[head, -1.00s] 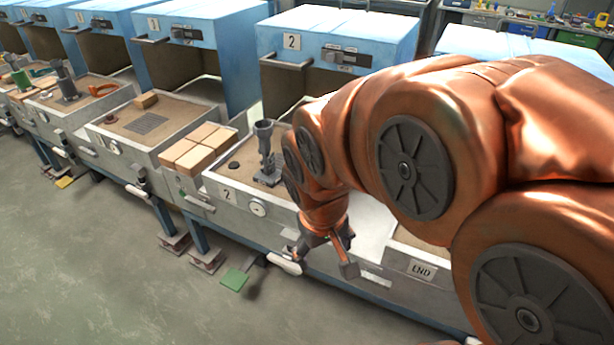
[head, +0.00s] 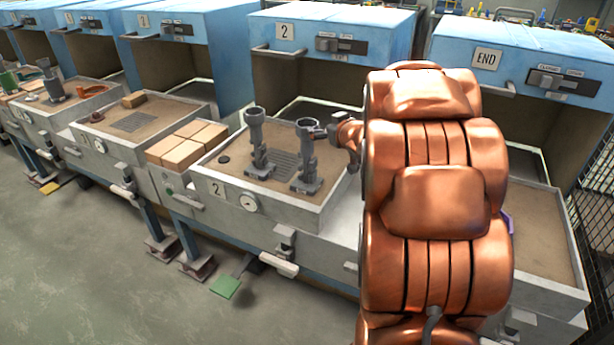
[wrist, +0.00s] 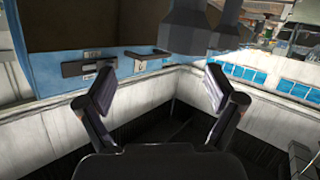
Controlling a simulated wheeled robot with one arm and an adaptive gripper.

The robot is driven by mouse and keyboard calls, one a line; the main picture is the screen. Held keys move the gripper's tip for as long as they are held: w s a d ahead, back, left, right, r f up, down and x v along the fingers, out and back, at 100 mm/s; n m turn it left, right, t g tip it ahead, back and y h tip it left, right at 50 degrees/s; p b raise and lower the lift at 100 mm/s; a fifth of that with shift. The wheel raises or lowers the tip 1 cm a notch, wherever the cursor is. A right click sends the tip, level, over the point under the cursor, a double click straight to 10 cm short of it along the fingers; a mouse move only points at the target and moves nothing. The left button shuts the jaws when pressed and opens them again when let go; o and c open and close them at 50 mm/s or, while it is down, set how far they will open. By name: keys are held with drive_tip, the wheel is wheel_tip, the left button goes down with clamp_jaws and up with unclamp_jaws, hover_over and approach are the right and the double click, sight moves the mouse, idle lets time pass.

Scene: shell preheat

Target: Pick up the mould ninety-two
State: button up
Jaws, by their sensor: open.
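Two dark grey moulds with flared cup tops stand upright in the tray marked 2 in the head view: a left one (head: 257,145) and a right one (head: 306,157). I cannot read a ninety-two on either. My gripper is mostly hidden in the head view, with its copper wrist right beside the right mould's top. In the wrist view my gripper (wrist: 160,85) is open, with nothing between its fingers. Two dark grey shapes, likely the moulds, show at the top edge of the wrist view, beyond the fingertips. Contact with the right mould cannot be told.
Tray 2 (head: 235,190) has pale raised walls and a slotted grate. Tan bricks (head: 187,147) lie to its left. The blue oven marked 2 (head: 330,30) stands behind. An END tray (head: 545,235) lies to the right, partly behind my arm.

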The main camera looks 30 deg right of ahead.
drive_tip(key=shift+w+a+f+n+t+y+b, duration=0.3)
drive_tip(key=shift+w+f+t+y+b, duration=0.25)
drive_tip(key=shift+w+y, duration=0.55)
drive_tip(key=shift+w+a+f+n+t+y+b, duration=0.3)
drive_tip(key=shift+w+f+t+y+b, duration=0.35)
drive_tip(key=shift+w, duration=0.7)
drive_tip(key=shift+w+a+f+n+t+y+b, duration=0.15)
drive_tip(key=shift+w+f+n+t+y+b, duration=0.35)
drive_tip(key=shift+w+y, duration=0.65)
drive_tip(key=shift+w, duration=0.1)
clamp_jaws()
